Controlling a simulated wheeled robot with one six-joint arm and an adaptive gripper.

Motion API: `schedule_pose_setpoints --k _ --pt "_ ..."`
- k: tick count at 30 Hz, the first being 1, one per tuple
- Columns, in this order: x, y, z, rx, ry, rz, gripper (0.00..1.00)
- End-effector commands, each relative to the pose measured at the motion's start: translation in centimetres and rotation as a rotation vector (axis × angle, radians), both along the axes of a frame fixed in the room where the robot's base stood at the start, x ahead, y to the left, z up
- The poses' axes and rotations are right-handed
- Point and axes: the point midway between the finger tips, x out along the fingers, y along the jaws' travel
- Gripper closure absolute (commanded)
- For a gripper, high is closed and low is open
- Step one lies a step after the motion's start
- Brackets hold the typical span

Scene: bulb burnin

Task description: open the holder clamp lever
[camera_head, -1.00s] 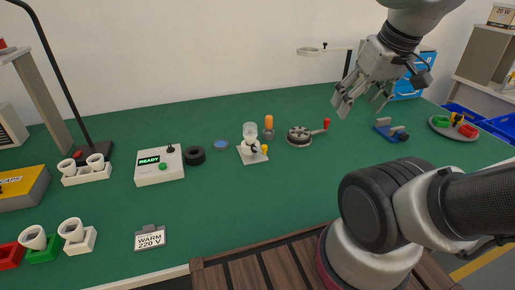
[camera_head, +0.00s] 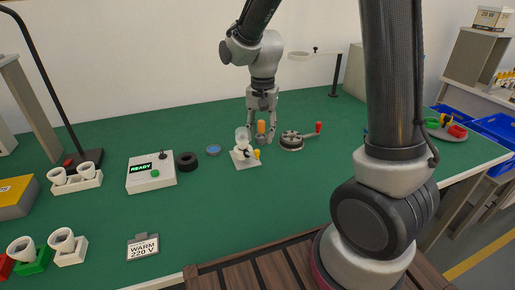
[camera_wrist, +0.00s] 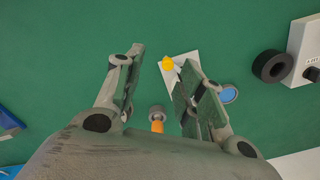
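The holder (camera_head: 246,164) is a white plate on the green bench with a clear bulb (camera_head: 242,135) upright on it. Its clamp lever ends in a yellow knob (camera_head: 257,153) at the plate's right side. In the wrist view the yellow knob (camera_wrist: 167,63) shows in the gap between my fingertips, over the white plate (camera_wrist: 178,60). My gripper (camera_head: 261,138) hangs pointing down just behind and above the holder, apart from the lever as far as I can tell. The wrist view shows its fingers (camera_wrist: 160,60) spread and empty. The right finger hides the bulb and part of the holder.
An orange-handled tool (camera_head: 261,127) stands close behind the holder, beside my fingers. A crank device (camera_head: 291,142) with a red knob is to the right. A black ring (camera_head: 187,161), a blue disc (camera_head: 213,149) and a READY box (camera_head: 151,176) are left.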

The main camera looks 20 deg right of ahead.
Motion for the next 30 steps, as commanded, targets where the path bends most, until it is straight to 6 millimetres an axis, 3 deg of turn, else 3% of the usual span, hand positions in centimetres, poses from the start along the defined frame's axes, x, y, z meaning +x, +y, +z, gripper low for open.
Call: schedule_pose_setpoints --k 3,8,21,30 --pt "1.3 0.4 0.6 0.015 -0.042 -0.156 0.61" --pt "1.5 0.4 0.3 0.020 -0.051 -0.264 0.61" --pt "1.7 0.6 -6.1 0.020 -0.046 -0.272 0.61" --pt "1.8 0.7 -7.3 0.020 -0.049 -0.271 0.61"
